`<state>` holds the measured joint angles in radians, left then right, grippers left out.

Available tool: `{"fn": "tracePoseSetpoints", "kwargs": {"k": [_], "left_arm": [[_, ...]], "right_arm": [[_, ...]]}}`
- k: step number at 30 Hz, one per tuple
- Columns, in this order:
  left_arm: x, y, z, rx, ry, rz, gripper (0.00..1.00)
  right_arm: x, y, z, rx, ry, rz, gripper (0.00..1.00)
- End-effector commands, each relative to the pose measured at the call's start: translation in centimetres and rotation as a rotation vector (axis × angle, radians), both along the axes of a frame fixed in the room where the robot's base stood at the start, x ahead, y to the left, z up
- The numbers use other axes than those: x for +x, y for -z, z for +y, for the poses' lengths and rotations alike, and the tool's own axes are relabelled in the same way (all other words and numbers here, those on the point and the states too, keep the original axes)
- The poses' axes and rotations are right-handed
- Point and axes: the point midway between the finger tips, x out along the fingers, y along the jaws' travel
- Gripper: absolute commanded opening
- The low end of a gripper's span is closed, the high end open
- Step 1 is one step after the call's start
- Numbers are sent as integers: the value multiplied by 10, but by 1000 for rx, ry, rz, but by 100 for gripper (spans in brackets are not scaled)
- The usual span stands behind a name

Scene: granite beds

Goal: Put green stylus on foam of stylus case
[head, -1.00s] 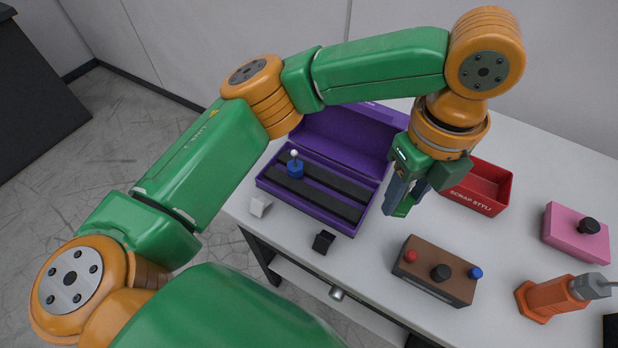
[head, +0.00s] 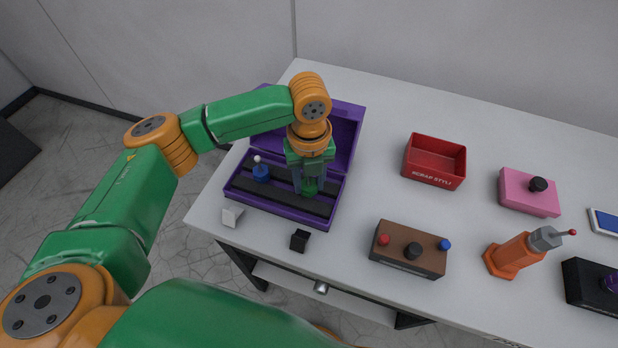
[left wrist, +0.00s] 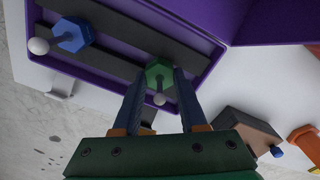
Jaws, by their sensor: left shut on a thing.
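The stylus case (head: 355,125) is open and purple, on the left of the table in the head view. Its tray holds dark foam strips (head: 272,200); foam also shows in the left wrist view (left wrist: 115,62). A blue stylus (head: 261,173) with a white ball tip stands at the tray's left, also seen in the left wrist view (left wrist: 70,34). My left gripper (head: 309,188) points down over the tray's right part, shut on the green stylus (left wrist: 158,72). The stylus is at the foam; I cannot tell whether it touches. My right gripper is out of view.
A red scrap box (head: 434,178) stands right of the case. A brown block with knobs (head: 408,262), a pink block (head: 528,198) and an orange holder (head: 510,258) stand further right. White (head: 232,216) and black (head: 300,240) small blocks lie in front.

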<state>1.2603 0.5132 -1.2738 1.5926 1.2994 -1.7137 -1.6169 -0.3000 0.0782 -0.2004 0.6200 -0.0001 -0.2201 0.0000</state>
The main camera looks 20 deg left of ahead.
Motion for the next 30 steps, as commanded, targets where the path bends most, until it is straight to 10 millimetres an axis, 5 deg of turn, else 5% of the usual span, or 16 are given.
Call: {"fn": "tracePoseSetpoints", "kwargs": {"k": [11,12,15,25,30], "left_arm": [[0,7,0,-1,-1,0,0],[0,7,0,-1,-1,0,52],[0,7,0,-1,-1,0,72],[0,2,-1,-1,-1,-3,72],[1,-33,-1,-2,-2,-7,72]], "right_arm": [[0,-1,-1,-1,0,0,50],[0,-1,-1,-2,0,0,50],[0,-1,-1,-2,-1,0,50],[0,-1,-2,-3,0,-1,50],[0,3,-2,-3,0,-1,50]]}}
